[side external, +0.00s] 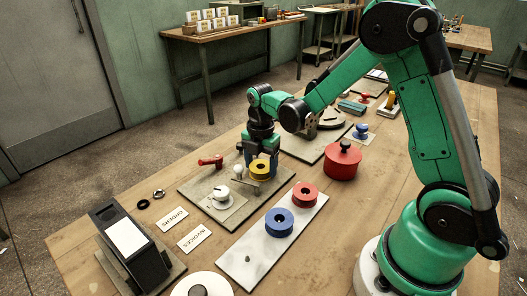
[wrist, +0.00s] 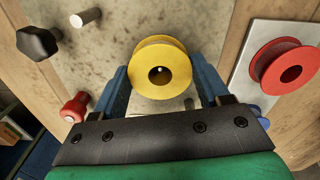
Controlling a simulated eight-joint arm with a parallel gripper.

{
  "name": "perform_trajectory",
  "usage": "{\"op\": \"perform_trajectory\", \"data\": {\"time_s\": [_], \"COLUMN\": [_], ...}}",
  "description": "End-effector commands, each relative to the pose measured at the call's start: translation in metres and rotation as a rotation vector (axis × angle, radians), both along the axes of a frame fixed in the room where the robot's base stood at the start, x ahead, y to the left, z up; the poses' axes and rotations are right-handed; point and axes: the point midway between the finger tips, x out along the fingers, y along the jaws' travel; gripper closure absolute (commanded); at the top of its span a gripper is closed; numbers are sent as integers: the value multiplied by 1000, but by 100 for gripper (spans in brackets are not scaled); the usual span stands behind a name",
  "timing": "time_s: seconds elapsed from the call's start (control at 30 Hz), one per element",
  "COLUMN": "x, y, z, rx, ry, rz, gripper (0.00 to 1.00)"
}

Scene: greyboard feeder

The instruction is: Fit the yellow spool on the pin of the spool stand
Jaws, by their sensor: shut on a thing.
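The yellow spool (side external: 260,169) is held between the two blue fingers of my gripper (side external: 262,164), above the grey board (side external: 196,184). In the wrist view the spool (wrist: 178,78) faces the camera, with its dark centre hole showing. My gripper (wrist: 161,82) has one finger against each side of it. A small bright spot shows inside the hole; I cannot tell whether it is the tip of the stand's pin. The spool hides what lies directly beneath it, so the stand's pin cannot be made out clearly.
A pale plate (side external: 243,262) to the front carries a red spool (side external: 305,194) and a blue spool (side external: 279,222). A red pot (side external: 342,164) stands to the right.

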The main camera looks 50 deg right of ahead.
Motion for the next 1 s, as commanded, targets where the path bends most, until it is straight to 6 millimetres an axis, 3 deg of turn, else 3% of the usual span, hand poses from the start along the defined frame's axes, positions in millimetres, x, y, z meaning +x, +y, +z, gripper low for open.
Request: {"op": "perform_trajectory", "data": {"time_s": [0.13,0.17,0.23,0.27,0.57,1.0], "x": [0,0,0,0,0,0], "y": [0,0,0,0,0,0], "z": [0,0,0,0,5,55], "rx": [0,0,0,0,0,0], "ry": [0,0,0,0,0,0], "rz": [0,0,0,0,0,0], "gripper": [81,23,3,0,0,0]}}
